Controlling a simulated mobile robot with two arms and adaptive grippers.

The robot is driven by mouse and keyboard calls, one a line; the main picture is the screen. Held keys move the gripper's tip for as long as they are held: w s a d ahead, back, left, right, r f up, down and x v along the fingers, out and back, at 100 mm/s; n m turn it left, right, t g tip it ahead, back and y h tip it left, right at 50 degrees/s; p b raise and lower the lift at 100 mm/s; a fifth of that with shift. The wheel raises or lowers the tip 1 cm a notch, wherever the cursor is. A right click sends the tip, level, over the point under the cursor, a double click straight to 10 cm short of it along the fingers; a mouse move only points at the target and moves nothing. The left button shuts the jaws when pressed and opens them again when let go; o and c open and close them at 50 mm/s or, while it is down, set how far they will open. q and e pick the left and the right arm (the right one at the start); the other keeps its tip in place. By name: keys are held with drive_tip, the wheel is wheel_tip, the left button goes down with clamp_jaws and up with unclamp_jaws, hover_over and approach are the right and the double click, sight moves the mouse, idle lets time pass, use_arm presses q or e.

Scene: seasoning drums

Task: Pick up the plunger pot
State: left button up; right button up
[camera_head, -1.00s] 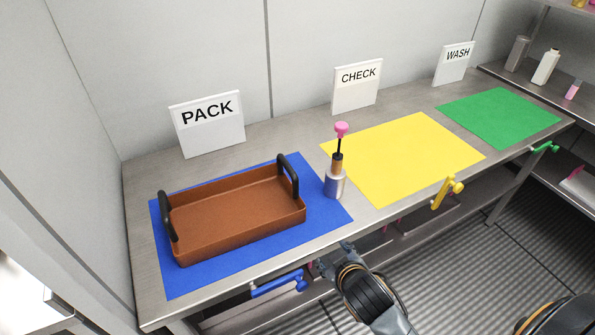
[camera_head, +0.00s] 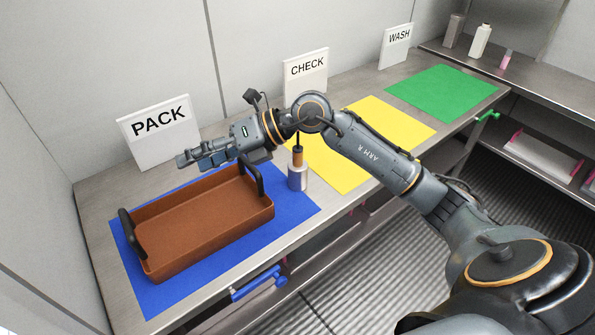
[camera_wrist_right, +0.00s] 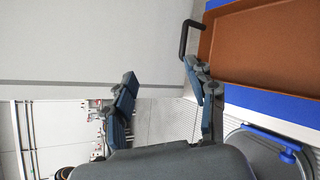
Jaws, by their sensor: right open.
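The plunger pot (camera_head: 298,178) stands upright at the right edge of the blue mat, with a silver body, a copper-coloured section and a black rod. Its top is hidden behind my right arm in the head view. My right gripper (camera_head: 198,158) is open and empty, above the back of the brown tray and left of the pot, pointing left. In the right wrist view its two fingers (camera_wrist_right: 160,90) are apart with nothing between them. The pot does not show in that view. My left gripper is not in view.
The brown tray (camera_head: 200,222) with black handles rests on the blue mat (camera_head: 155,295). PACK (camera_head: 160,130), CHECK (camera_head: 305,75) and WASH (camera_head: 396,42) signs stand along the back. The yellow mat (camera_head: 345,170) and green mat (camera_head: 440,90) lie farther right.

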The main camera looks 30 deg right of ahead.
drive_tip(key=w+d+f+h, duration=0.25)
drive_tip(key=d+h, duration=0.35)
drive_tip(key=d, duration=0.6)
drive_tip(key=m+g+h, duration=0.1)
drive_tip(key=m+h, duration=0.2)
drive_tip(key=h, duration=0.3)
approach(298, 146)
drive_tip(key=p+x, duration=0.3)
drive_tip(key=x, duration=0.5)
drive_tip(key=shift+w+f, duration=0.15)
drive_tip(key=shift+f, duration=0.05)
drive_tip(key=shift+w+f, duration=0.1)
drive_tip(key=shift+f, duration=0.15)
drive_tip(key=shift+r, duration=0.1)
clamp_jaws()
